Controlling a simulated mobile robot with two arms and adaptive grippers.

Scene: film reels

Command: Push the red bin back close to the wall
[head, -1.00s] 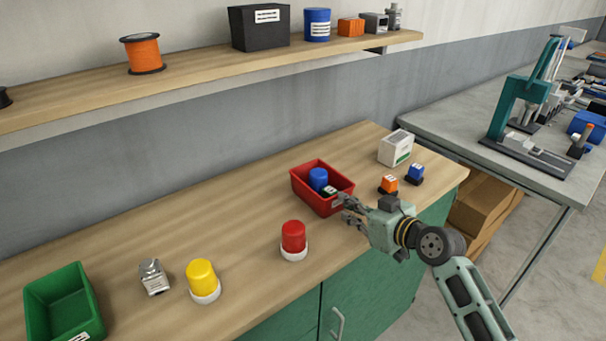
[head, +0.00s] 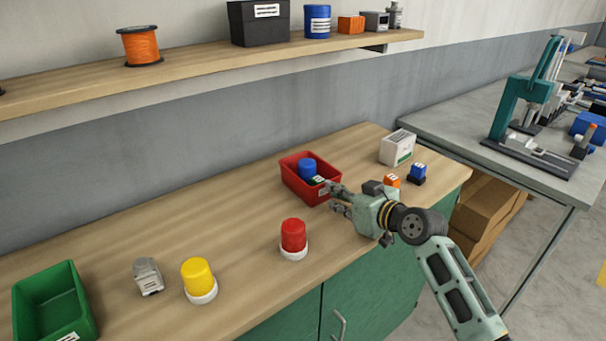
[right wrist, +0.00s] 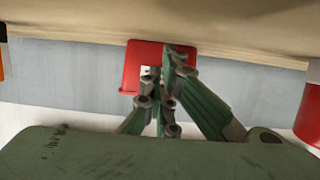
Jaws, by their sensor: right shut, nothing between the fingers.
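The red bin (head: 326,195) stands upright on the wooden bench. Its back rim appears right by the foot of the grey wall (head: 200,150); I cannot tell whether a gap remains. A blue-capped item (head: 307,168) and a small dark item with a white label sit inside it. My right gripper (head: 336,197) is shut and empty, its fingers at the bin's near right side. In the right wrist view the fingers (right wrist: 163,92) overlap the red bin (right wrist: 132,68); contact is not clear. My left gripper is not in view.
A red-topped jar (head: 293,236) stands in front of the bin. Right of it are a white box (head: 397,148), an orange item (head: 391,181) and a blue item (head: 417,173). Yellow jar (head: 198,277), metal part (head: 148,276) and green bin (head: 55,300) are left. A shelf (head: 210,68) hangs above.

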